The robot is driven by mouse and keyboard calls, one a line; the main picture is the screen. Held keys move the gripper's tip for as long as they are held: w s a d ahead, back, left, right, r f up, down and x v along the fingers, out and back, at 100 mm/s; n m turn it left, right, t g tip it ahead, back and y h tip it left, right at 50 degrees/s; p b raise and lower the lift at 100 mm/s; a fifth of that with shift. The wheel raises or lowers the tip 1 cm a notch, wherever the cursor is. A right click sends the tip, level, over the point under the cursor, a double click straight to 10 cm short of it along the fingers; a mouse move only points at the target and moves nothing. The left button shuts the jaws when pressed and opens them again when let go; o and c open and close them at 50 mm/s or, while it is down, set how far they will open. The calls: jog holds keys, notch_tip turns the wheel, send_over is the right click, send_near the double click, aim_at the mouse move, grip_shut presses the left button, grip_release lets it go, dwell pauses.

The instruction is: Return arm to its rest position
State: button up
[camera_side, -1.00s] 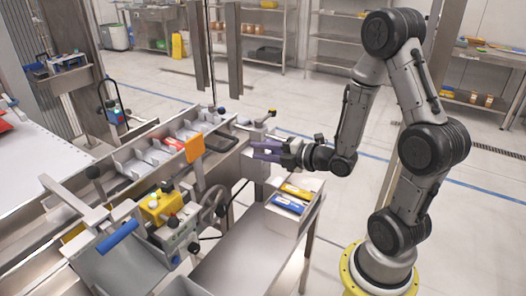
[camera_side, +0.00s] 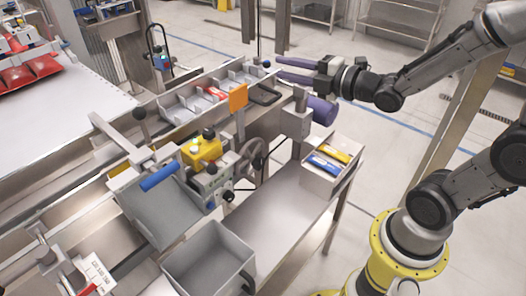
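My gripper (camera_side: 279,68) is at the upper middle, level and pointing left. Its two purple fingers are apart, with nothing visible between them. It is beyond the far end of the pocketed conveyor (camera_side: 180,110), apart from it as far as I can tell. My arm reaches in from the right edge, where part of it is cut off. A small open box (camera_side: 318,184) below the gripper holds a yellow pack (camera_side: 335,150) and a blue pack (camera_side: 324,164).
A purple cylinder (camera_side: 323,110) by a metal post (camera_side: 298,117) is just below my gripper. An orange plate (camera_side: 238,97) stands up beside the conveyor. A yellow-topped control unit (camera_side: 203,150) and a grey bin (camera_side: 208,260) are nearer. Open floor lies behind.

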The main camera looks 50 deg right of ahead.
jog(key=s+a+r+m+g+h, duration=0.1)
jog(key=s+r+m+g+h, duration=0.15)
jog(key=s+m, duration=0.5)
jog(key=s+a+f+m+g, duration=0.1)
jog(key=s+f+m+g, duration=0.2)
jog(key=s+m, duration=0.3)
jog(key=s+f+m+g+y, duration=0.1)
jog(key=s+f+m+g, duration=0.3)
jog(key=s+m+g, duration=0.1)
jog(key=shift+s+a+f+m+g, duration=0.35)
jog(key=shift+s+g, duration=0.1)
jog(key=shift+s, duration=0.8)
